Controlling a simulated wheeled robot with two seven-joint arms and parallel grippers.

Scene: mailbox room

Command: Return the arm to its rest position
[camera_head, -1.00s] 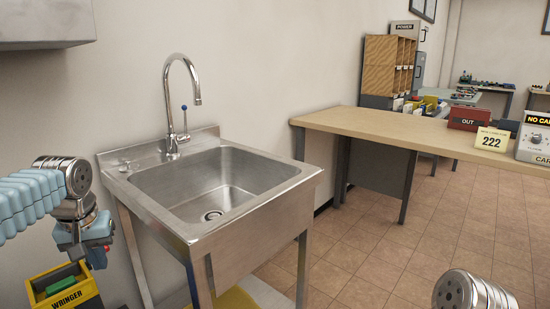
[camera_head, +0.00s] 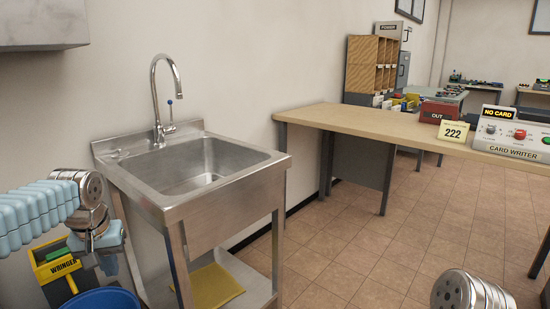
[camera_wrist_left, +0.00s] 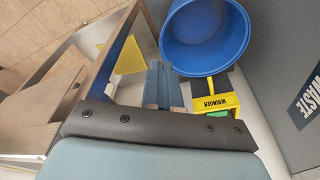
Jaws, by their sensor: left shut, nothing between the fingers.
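My left arm comes in from the left in the head view. Its gripper (camera_head: 108,262) points down in front of the yellow wringer (camera_head: 60,268), left of the sink. The fingers are shut with nothing between them. In the left wrist view, the shut left gripper (camera_wrist_left: 162,88) hangs beside the sink's metal leg, with the blue bucket (camera_wrist_left: 205,35) and the wringer (camera_wrist_left: 215,102) below. A metal joint of my right arm shows at the bottom right of the head view. The right gripper is out of view.
A steel sink (camera_head: 190,175) stands close on the right of my left arm, with a yellow cloth (camera_head: 212,287) on its lower shelf. A wooden counter (camera_head: 370,121) holds a card writer (camera_head: 520,135). Tiled floor (camera_head: 370,250) is free in front of the counter.

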